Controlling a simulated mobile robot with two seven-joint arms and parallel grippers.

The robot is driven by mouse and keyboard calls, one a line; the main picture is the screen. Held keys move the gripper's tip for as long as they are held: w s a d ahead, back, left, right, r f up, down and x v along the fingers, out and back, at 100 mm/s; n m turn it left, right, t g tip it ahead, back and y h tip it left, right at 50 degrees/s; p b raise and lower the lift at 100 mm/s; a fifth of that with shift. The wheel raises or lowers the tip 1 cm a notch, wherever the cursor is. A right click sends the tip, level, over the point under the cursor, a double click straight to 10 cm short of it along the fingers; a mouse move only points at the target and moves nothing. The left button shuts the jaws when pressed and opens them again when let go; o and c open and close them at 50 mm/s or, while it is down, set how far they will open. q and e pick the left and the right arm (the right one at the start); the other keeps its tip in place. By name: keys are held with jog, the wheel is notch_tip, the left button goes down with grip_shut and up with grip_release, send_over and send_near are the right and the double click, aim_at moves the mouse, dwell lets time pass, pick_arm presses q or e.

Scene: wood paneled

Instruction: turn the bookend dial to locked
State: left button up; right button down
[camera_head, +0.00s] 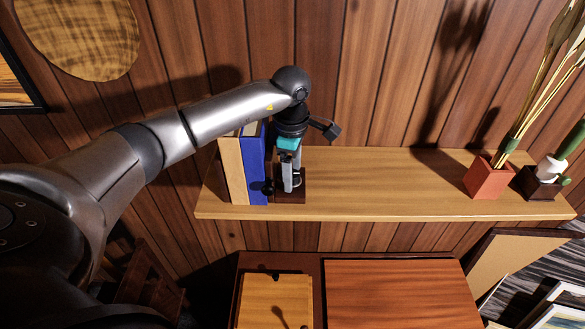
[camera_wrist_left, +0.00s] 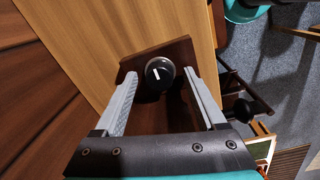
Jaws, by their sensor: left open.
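The bookend (camera_head: 291,190) is a dark brown wooden piece on the wall shelf, just right of the books. In the left wrist view the bookend (camera_wrist_left: 180,52) carries a round black dial (camera_wrist_left: 159,72) with a short white mark. My left gripper (camera_head: 291,186) points down at the bookend and mostly hides it in the head view. In the left wrist view my left gripper (camera_wrist_left: 160,90) is open, one finger on each side of the dial, with the dial between the fingertips. I cannot tell whether the fingers touch it. No position labels are readable. My right gripper is not in view.
The wooden shelf (camera_head: 390,190) has clear room right of the bookend. A blue book (camera_head: 252,165) and a tan book (camera_head: 234,170) stand close on the left. A red pot (camera_head: 488,178) with tall stems stands at the right end. A cabinet (camera_head: 390,290) is below.

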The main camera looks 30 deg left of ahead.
pick_arm(q)
grip_shut()
dwell(0.7)
